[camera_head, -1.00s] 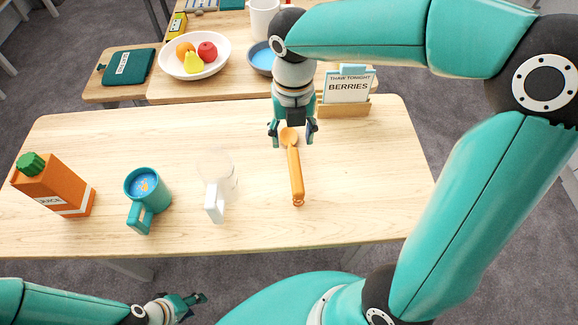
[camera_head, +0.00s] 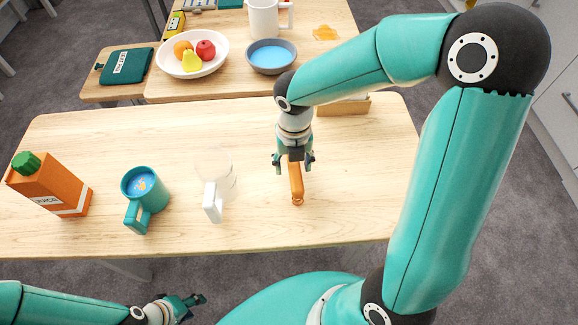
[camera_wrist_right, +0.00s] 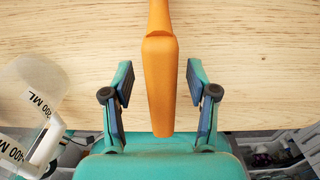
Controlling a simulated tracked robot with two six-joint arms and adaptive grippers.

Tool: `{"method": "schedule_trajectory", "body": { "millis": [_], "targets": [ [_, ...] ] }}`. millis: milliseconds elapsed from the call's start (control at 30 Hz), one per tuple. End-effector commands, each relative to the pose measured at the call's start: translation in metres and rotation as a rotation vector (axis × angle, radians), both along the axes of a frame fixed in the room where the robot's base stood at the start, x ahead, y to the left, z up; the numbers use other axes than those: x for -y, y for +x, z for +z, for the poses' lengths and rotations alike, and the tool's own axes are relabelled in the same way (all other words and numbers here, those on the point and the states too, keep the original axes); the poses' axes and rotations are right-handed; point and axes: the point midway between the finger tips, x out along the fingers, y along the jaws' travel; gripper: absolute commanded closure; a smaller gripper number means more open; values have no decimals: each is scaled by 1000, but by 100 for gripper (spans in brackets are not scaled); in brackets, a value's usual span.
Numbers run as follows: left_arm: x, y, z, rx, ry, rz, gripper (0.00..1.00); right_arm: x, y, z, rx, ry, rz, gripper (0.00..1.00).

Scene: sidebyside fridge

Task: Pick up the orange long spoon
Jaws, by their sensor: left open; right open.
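The orange long spoon (camera_head: 296,187) lies on the near wooden table, its handle pointing towards me. Its bowl end is hidden behind my right gripper in the head view. My right gripper (camera_head: 294,163) is open over the spoon. In the right wrist view the orange handle (camera_wrist_right: 173,85) runs between the two open fingers of my right gripper (camera_wrist_right: 159,95), with a gap on each side. I cannot tell how far above the table the fingers are. My left gripper (camera_head: 190,300) is open and empty in front of the table's near edge.
A clear measuring cup (camera_head: 214,190) with a white handle stands left of the spoon. A teal mug (camera_head: 144,195) and an orange juice carton (camera_head: 48,186) stand further left. A wooden card holder (camera_head: 345,106) is behind my right arm. A fruit bowl (camera_head: 190,68) is on the far table.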

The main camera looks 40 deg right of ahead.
Motion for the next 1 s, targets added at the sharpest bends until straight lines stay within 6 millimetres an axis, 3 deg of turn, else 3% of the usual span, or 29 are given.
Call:
{"method": "schedule_trajectory", "body": {
  "millis": [167,500,1000],
  "targets": [
    [0,0,0,0,0,0,57,0,0,0,0,0,-1,45],
    [0,0,0,0,0,0,57,0,0,1,0,0,-1,100],
    [0,0,2,0,0,0,57,0,1,10,2,-1,-2,100]
  ]
}}
